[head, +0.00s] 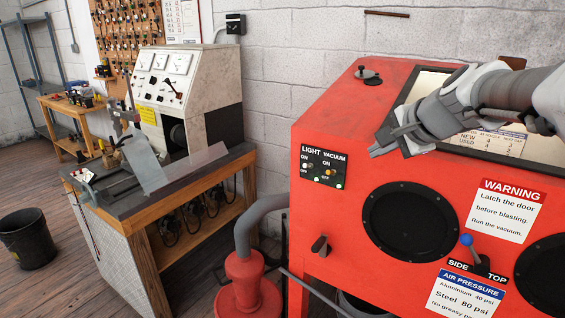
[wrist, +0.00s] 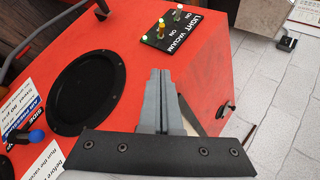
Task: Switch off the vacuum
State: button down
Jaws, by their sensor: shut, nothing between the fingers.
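The small black switch panel (head: 323,167) is on the upper left of the red blasting cabinet's front. It is lettered LIGHT and VACUUM, with ON and OFF marks. The vacuum switch (head: 330,172) has a yellow-orange lever; it also shows in the wrist view (wrist: 161,28). I cannot tell clearly which way its lever is set. The light switch (head: 308,166) is to its left, with a pale lever. My gripper (head: 374,151) is shut and empty, in front of the cabinet, to the right of the panel and apart from it. In the wrist view the shut fingers (wrist: 160,73) point toward the panel.
The red cabinet (head: 345,125) has round black glove ports (head: 410,222), a door knob (head: 319,245) and a blue-tipped lever (head: 467,240). A red vacuum canister (head: 245,285) with a grey hose stands left of it. A workbench (head: 160,195) is further left.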

send_near(333, 173)
jog(key=w+d, duration=0.1)
jog(key=w+d+f, duration=0.1)
jog(key=shift+w, duration=0.35)
jog(key=a, duration=0.1)
jog(key=w+a+f, duration=0.1)
jog(key=shift+w+a+f, duration=0.2)
jog(key=shift+a+f, duration=0.05)
jog(key=shift+f, duration=0.1)
jog(key=shift+w+a+f, duration=0.15)
jog(key=shift+a+f, duration=0.1)
jog(key=shift+a, duration=0.1)
jog(key=shift+f+b, duration=0.2)
jog(key=shift+b, duration=0.45)
